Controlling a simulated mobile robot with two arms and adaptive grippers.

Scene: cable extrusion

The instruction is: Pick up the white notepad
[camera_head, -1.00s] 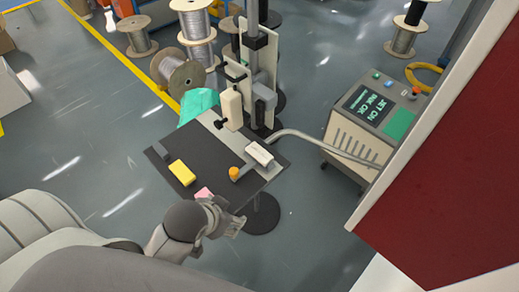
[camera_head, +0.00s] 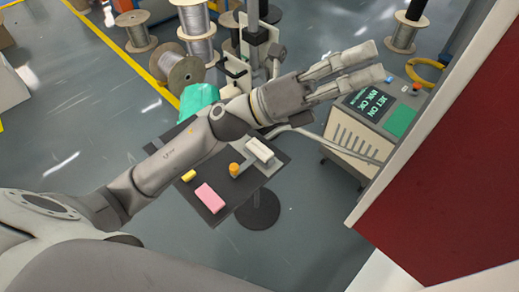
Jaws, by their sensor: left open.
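No white notepad is clearly recognisable. A small white block (camera_head: 259,151) sits at the right of the dark tabletop (camera_head: 222,214), by the end of a grey pipe; I cannot tell whether it is the notepad. A pink pad (camera_head: 210,198) lies near the table's front edge. A yellow pad (camera_head: 189,176) is mostly hidden behind my left arm. My left gripper (camera_head: 378,62) is open and empty, up and to the right of the table, in front of the control cabinet in the picture. My right gripper is out of view.
An orange-capped item (camera_head: 234,170) stands beside the white block. A control cabinet (camera_head: 350,140) with a lit screen stands to the right. A stand, a teal object (camera_head: 198,98) and cable spools (camera_head: 178,75) are behind. A large red panel (camera_head: 450,180) fills the right.

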